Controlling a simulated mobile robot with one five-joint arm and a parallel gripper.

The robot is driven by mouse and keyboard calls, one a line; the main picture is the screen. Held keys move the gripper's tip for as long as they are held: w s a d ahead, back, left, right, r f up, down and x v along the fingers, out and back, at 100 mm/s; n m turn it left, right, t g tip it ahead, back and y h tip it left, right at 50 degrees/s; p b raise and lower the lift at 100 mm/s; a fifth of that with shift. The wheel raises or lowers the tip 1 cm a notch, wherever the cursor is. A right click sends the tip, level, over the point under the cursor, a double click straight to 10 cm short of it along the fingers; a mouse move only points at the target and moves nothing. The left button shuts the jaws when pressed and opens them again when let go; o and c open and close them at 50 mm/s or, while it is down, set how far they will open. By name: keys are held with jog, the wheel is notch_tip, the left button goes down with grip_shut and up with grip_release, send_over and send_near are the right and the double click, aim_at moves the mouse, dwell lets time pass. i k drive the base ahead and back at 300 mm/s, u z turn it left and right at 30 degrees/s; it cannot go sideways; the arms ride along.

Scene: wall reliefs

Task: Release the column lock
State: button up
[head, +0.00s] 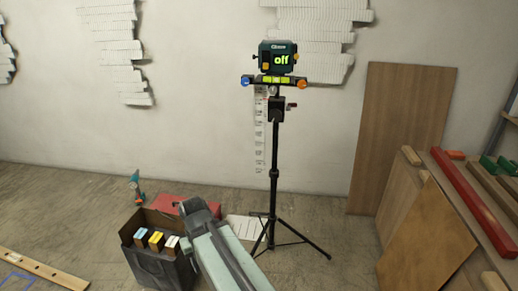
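A black tripod (273,200) stands on the floor in front of the wall, its legs spread. Its upright column carries a black clamp collar (276,109), with a small lever or knob (291,106) with red on it sticking out to the right. This looks like the column lock; its exact state is too small to tell. Below the device is a crossbar with a yellow-green level (275,79), a blue knob at left and an orange knob at right.
My pale arm link rises at bottom centre, left of the tripod. Beside it are a dark bag (158,262) with small boxes and a red case (172,203). Wooden boards (402,135) lean at right. A wooden level (40,268) lies at lower left.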

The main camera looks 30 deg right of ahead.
aim_at(288, 108)
jog(key=k, duration=1.25)
jog(key=z, duration=0.25)
jog(key=i, duration=0.75)
jog(key=z, duration=0.45)
jog(key=i, duration=0.95)
jog(key=u, duration=0.6)
jog(key=k, duration=0.75)
jog(key=u, duration=0.15)
jog(key=i, duration=0.9)
